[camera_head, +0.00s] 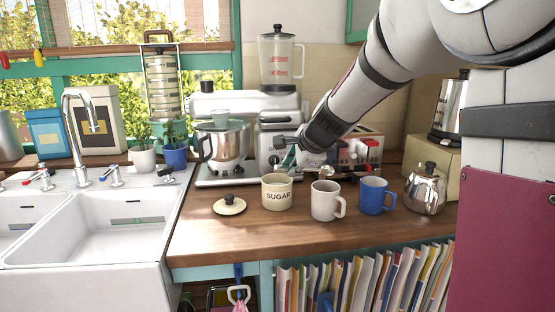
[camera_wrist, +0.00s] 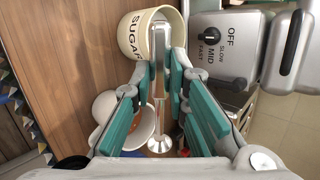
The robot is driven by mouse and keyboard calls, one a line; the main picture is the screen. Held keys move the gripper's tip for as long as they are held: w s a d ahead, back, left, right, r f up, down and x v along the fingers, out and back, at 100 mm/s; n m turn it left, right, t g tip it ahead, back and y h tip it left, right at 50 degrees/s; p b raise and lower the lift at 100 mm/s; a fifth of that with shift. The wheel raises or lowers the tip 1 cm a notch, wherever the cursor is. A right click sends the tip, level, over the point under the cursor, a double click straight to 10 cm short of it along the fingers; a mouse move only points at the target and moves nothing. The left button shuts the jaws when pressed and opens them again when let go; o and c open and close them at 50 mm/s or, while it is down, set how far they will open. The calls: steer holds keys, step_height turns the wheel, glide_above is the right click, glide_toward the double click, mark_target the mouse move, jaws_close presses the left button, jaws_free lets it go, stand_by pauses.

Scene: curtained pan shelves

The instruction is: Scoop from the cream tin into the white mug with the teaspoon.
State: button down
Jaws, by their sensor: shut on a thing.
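The cream tin (camera_head: 277,193), marked SUGAR, stands open and upright on the wooden counter; it also shows at the top of the wrist view (camera_wrist: 133,42). The white mug (camera_head: 325,202) stands right of it, partly hidden behind my fingers in the wrist view (camera_wrist: 105,104). My gripper (camera_head: 290,160) is shut on the teaspoon (camera_wrist: 159,88), above and behind the tin and mug. The handle lies between the fingers, with one end toward the tin. The spoon's bowl (camera_wrist: 160,145) is at the mug side, above counter height. I cannot tell whether it carries anything.
A blue mug (camera_head: 373,197) and a shiny metal pot (camera_head: 427,192) stand to the right. A cream lid (camera_head: 230,205) lies left of the tin. The counter's front strip is clear; a sink (camera_head: 120,225) is left.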

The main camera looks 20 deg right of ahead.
steer(key=shift+r+g+p, duration=0.25)
steer(key=shift+g+p, duration=0.65)
steer(key=shift+p, duration=3.3)
steer(key=shift+f, duration=0.15)
steer(key=shift+y+p, duration=0.3)
steer(key=shift+p, duration=0.25)
steer(key=shift+w+r+g+p, duration=0.1)
steer(key=shift+r+g+p, duration=0.2)
steer(key=shift+g+p, duration=0.5)
steer(key=shift+p, duration=0.5)
steer(key=shift+w+d+r+g, duration=0.1)
steer(key=shift+w+g, duration=0.15)
steer(key=shift+g, duration=0.25)
steer(key=shift+w+d+r+n+g+y+b, duration=0.1)
steer(key=shift+w+n+g+y+b, duration=0.35)
steer(key=shift+g+b, duration=0.45)
steer(key=g+b, duration=0.2)
steer(key=b, duration=0.1)
steer(key=shift+w+r+y, duration=0.1)
steer(key=shift+r+y, duration=0.25)
steer(key=shift+r+g, duration=0.15)
steer(key=shift+g, duration=0.25)
